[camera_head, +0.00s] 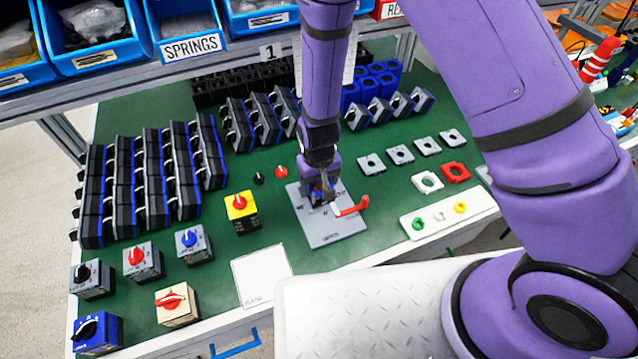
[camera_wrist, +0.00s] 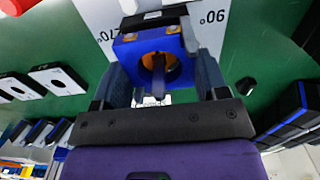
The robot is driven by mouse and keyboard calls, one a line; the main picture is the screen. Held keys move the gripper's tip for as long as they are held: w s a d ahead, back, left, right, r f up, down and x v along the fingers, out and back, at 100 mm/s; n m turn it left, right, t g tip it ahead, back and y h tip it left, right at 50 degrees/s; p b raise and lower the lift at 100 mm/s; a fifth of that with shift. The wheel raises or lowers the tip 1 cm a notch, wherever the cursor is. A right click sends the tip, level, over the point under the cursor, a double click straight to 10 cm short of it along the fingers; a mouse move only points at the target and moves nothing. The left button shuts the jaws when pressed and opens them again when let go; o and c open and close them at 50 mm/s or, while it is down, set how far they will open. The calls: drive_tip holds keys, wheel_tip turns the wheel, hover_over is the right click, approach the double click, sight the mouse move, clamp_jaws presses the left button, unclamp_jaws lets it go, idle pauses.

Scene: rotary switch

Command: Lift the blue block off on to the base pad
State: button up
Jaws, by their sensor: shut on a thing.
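My gripper (camera_head: 322,192) is over the grey plate (camera_head: 335,228) near the middle of the bench. In the wrist view its fingers (camera_wrist: 161,75) are shut on the sides of the blue block (camera_wrist: 128,50), which has a round opening and brass-coloured terminals. In the head view the block is mostly hidden by the gripper. I cannot tell whether it still touches the parts on the plate. A red handle (camera_head: 352,208) sticks out to the right of the gripper. A white square pad (camera_head: 262,277) with small print lies bare at the front, left of the plate.
A yellow block with a red knob (camera_head: 240,210) stands left of the plate. Several knob switches (camera_head: 188,242) stand further left. Rows of dark modules (camera_head: 150,185) fill the back left.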

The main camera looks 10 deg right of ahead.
drive_tip(key=shift+r, duration=4.4)
wheel_tip(320, 180, up, 8)
drive_tip(key=shift+r, duration=0.25)
